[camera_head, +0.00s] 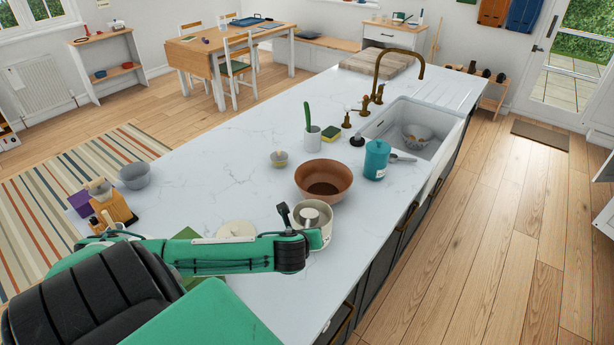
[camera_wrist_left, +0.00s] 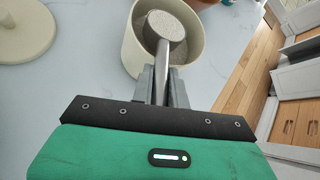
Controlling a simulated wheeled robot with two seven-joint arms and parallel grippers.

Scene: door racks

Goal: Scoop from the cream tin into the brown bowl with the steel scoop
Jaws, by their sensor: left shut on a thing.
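The cream tin (camera_head: 326,238) stands open on the white worktop, close to my side of the brown bowl (camera_head: 337,193). It also shows in the wrist view (camera_wrist_left: 130,48). The steel scoop's handle (camera_wrist_left: 161,84) is between the fingers of my left gripper (camera_wrist_left: 160,90), which is shut on it. The scoop's head (camera_wrist_left: 165,28) is at the tin's mouth and shows pale grey, grainy stuff. I cannot tell how deep it sits. The brown bowl looks empty inside. My right gripper is not in view.
A cream lid (camera_head: 237,229) lies left of the tin, partly behind my left arm. A teal canister (camera_head: 376,160) stands right of the bowl, near the sink (camera_head: 441,128). The worktop's middle left is clear.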

